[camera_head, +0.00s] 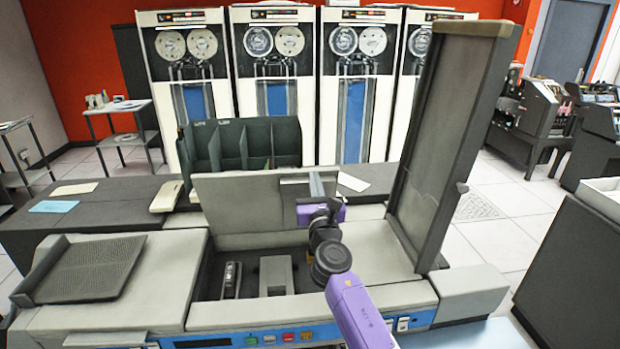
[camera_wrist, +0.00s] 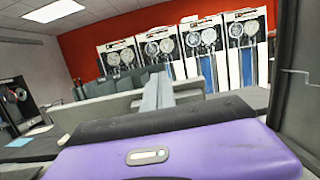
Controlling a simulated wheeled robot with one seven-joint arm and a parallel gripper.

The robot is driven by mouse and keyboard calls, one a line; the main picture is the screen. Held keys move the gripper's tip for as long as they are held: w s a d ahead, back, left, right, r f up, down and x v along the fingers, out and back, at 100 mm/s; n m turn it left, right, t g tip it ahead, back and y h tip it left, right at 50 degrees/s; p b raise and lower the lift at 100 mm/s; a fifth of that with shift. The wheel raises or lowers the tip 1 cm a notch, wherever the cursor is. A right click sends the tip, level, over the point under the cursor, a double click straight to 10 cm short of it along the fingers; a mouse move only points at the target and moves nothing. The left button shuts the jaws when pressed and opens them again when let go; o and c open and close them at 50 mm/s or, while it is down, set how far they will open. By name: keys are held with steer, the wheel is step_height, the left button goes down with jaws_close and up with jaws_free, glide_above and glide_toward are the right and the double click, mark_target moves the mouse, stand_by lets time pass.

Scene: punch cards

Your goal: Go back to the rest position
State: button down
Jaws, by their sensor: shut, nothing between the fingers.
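My gripper (camera_head: 317,184) is at the end of my purple arm, above the open well of the card machine (camera_head: 160,270). In the wrist view its two grey fingers (camera_wrist: 158,92) stand side by side, pressed together with nothing between them. In the head view the fingers point up and away, in front of the machine's raised back panel (camera_head: 235,205). My gripper holds nothing, and I cannot tell whether it touches the panel.
A tall raised cover (camera_head: 450,130) stands close to the right of my arm. A dark divided card rack (camera_head: 235,143) stands behind the panel. A ribbed tray (camera_head: 90,268) is on the left. Blue paper (camera_head: 54,206) lies on the dark counter. Tape cabinets (camera_head: 270,65) line the back.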

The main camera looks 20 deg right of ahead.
steer(key=s+a+f+m+y+b, duration=0.1)
steer(key=s+a+f+m+y, duration=0.2)
steer(key=s+m, duration=0.45)
steer(key=s+a+f+m+y+b, duration=0.1)
steer(key=s+a+f+m, duration=0.3)
steer(key=s+m, duration=0.3)
steer(key=s+a+f+m+y, duration=0.1)
steer(key=s+a+f+m, duration=0.25)
steer(key=s+m, duration=0.35)
steer(key=s+f+m+g+b, duration=0.1)
steer(key=s+f+m, duration=0.2)
steer(key=s, duration=1)
steer(key=s+a+f+m+g+y+b, duration=0.1)
steer(key=s+f+m+g+b, duration=0.1)
steer(key=s, duration=1.2)
steer(key=s+f+m+g+b, duration=0.1)
steer(key=s+f+m, duration=0.3)
steer(key=s, duration=0.9)
steer(key=shift+s+a+m+g+b, duration=0.25)
steer(key=shift+m+g+b, duration=0.15)
steer(key=shift+m+b, duration=0.4)
